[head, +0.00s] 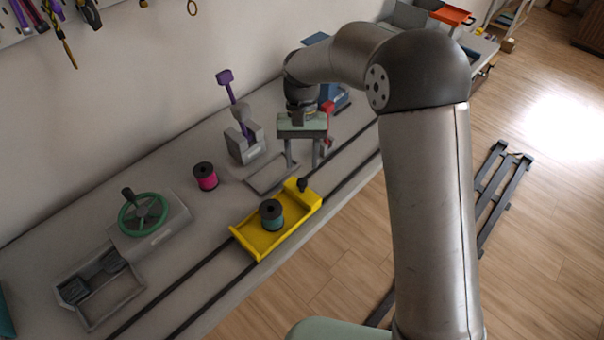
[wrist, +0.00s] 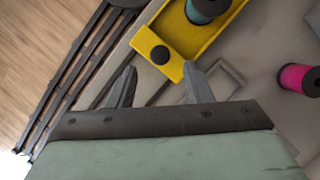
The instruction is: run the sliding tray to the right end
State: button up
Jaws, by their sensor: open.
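The yellow sliding tray (head: 252,234) sits on two dark rails (head: 209,282) along the front of the bench, around the middle of the rails in view. A teal spool (head: 272,214) with dark ends stands in it. A dark knob (head: 303,184) rises from the tray's right end. The wrist view shows the tray (wrist: 190,44), the knob (wrist: 160,55) and part of the spool (wrist: 203,8). My gripper (head: 303,168) is open and empty, above the bench just right of and behind the knob. In the wrist view the knob lies beyond and between the fingertips (wrist: 160,76), apart from them.
A pink spool (head: 205,177), a grey holder with a purple lever (head: 228,87) and a green handwheel (head: 143,214) stand behind the rails. A red lever (head: 328,110) and a blue item (head: 338,97) stand behind my gripper.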

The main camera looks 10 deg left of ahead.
aim_at(302, 181)
jog(key=shift+x, duration=2.65)
